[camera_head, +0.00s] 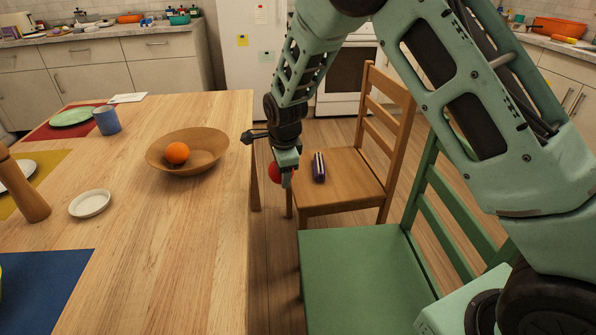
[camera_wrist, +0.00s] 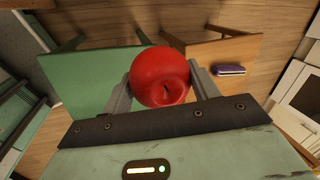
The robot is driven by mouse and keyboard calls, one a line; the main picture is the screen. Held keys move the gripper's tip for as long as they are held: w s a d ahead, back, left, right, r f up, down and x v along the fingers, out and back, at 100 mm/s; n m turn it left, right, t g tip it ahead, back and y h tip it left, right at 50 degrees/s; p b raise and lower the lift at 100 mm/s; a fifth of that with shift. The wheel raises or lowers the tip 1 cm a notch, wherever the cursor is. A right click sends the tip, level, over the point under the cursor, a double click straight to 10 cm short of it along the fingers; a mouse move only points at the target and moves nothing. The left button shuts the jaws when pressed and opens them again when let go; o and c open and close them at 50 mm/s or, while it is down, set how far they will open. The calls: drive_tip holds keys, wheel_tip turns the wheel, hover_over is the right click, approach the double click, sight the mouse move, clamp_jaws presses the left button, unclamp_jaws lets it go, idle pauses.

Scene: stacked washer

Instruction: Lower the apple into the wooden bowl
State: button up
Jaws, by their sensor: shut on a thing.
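My gripper (camera_head: 286,176) is shut on the red apple (camera_head: 274,172). In the wrist view the apple (camera_wrist: 161,77) sits between the two fingers of my gripper (camera_wrist: 160,88). The apple hangs in the air past the table's right edge, in front of the wooden chair in the head view. The wooden bowl (camera_head: 210,145) stands on the table, to the left of my gripper and apart from it. An orange (camera_head: 177,153) lies in the bowl toward its left side. Part of the apple is hidden behind my gripper in the head view.
The wooden table (camera_head: 170,235) also holds a white saucer (camera_head: 90,203), a blue mug (camera_head: 107,121) and a pepper mill (camera_head: 28,190). A wooden chair (camera_head: 345,178) with a purple object (camera_head: 319,167) and a green chair (camera_head: 350,270) stand right of the table.

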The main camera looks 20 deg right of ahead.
drive_tip(key=w+a+r+p, duration=0.6)
drive_tip(key=w+a, duration=0.1)
drive_tip(key=a, duration=0.2)
drive_tip(key=w+a+r+p, duration=0.6)
drive_tip(key=w+a, duration=0.2)
drive_tip(key=a, duration=0.1)
drive_tip(key=shift+w+a, duration=0.15)
idle(0.7)
drive_tip(key=shift+f+b, duration=1.65)
drive_tip(key=shift+f, duration=0.95)
drive_tip(key=shift+f+b, duration=1.7)
drive_tip(key=shift+f, duration=0.5)
drive_tip(key=o, duration=1.2)
drive_tip(key=shift+c, duration=0.2)
